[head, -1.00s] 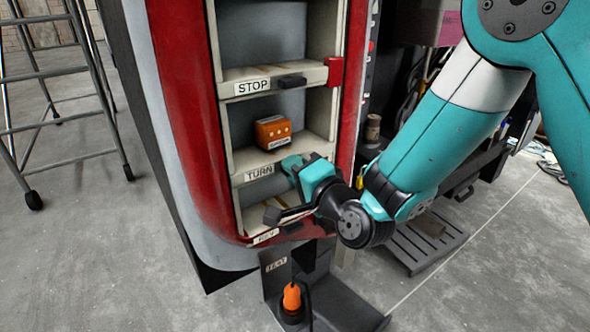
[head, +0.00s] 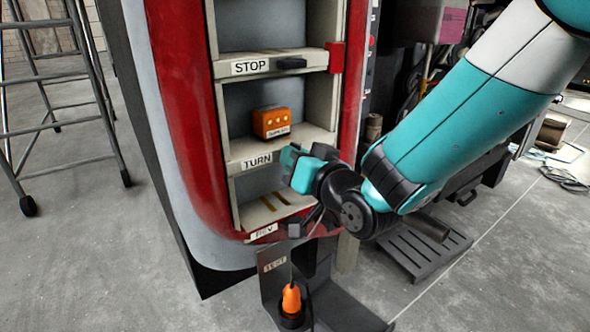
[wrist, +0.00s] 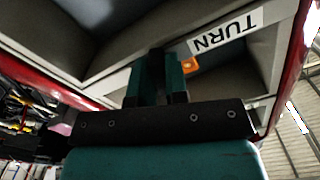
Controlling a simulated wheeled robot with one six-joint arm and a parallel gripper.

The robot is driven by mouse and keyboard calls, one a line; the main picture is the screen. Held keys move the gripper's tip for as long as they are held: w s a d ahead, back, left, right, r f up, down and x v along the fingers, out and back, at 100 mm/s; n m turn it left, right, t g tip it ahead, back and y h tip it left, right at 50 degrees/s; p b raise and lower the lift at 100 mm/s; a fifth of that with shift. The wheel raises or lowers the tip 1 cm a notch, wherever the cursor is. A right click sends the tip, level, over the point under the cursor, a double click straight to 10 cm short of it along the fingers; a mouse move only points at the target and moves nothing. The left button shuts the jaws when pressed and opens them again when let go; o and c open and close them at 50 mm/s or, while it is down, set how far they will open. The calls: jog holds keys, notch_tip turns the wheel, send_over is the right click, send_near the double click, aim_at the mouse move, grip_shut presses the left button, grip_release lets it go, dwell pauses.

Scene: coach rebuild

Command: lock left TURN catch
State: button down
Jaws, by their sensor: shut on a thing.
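The TURN label (head: 257,161) is on the front edge of a cream shelf in the red-framed cabinet. It shows upside down in the wrist view (wrist: 226,33). My gripper (head: 292,160) is at that edge, just right of the label. In the wrist view its two teal fingers (wrist: 157,82) are closed on a dark catch (wrist: 155,57) at the shelf edge. The gripper hides the catch in the head view, and I cannot tell how far it is turned.
An orange box (head: 270,122) stands on the TURN shelf. The STOP shelf above has a dark catch (head: 291,63) and a red block (head: 335,57) at its right. An orange-handled tool (head: 291,298) stands in a dark holder below. A ladder (head: 60,110) stands left.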

jog(key=n+b, duration=0.2)
jog(key=shift+d+f+n+b, duration=0.1)
jog(key=shift+n+b, duration=0.25)
jog(key=shift+n, duration=0.05)
jog(key=shift+n+b, duration=0.45)
jog(key=shift+n, duration=0.05)
jog(key=shift+r, duration=0.2)
jog(key=c, duration=1.1)
grip_release()
jog(key=shift+c, duration=0.2)
jog(key=shift+f, duration=0.1)
